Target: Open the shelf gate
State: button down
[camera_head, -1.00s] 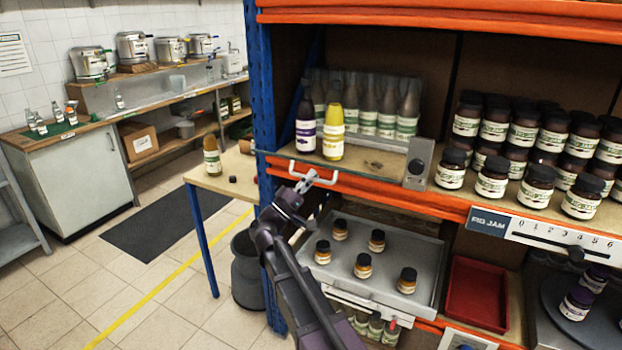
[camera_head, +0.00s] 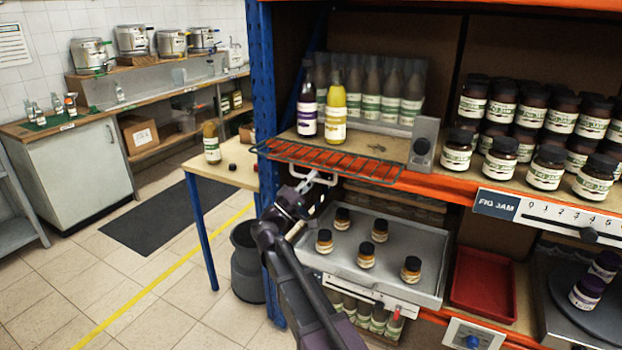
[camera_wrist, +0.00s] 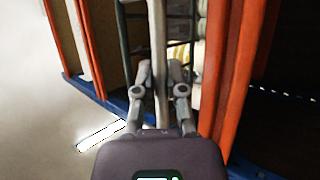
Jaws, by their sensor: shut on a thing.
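The shelf gate (camera_head: 372,167) is a dark wire grid at the front of the bottle shelf, in front of the orange beam. It lies tilted outward, and the beam shows through its bars. Its white handle (camera_head: 322,178) hangs at its front. My gripper (camera_head: 308,184) is shut on the handle. In the wrist view the fingers (camera_wrist: 160,88) close around a pale bar, with gate wires behind them. The exact contact is partly hidden by the fingers.
A dark bottle (camera_head: 307,104) and a yellow bottle (camera_head: 336,116) stand behind the gate. A grey box (camera_head: 423,142) stands at its right end. Below is a metal tray (camera_head: 400,240) with several small jars. A blue post (camera_head: 264,75) is left.

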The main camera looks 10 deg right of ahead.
jog(key=c, duration=0.7)
grip_release()
jog(key=shift+a+f, duration=0.1)
jog(key=shift+w+a+f+b, duration=0.1)
jog(key=shift+a+f+b, duration=1)
jog(key=shift+f+b, duration=1.3)
jog(key=shift+w+a+f+b, duration=0.1)
jog(key=shift+a+f+b, duration=1.05)
jog(key=shift+f+b, duration=1.2)
jog(key=shift+w+a+f+b, duration=0.1)
jog(key=shift+a+f+b, duration=1)
jog(key=shift+f+b, duration=1.3)
jog(key=shift+r, duration=0.1)
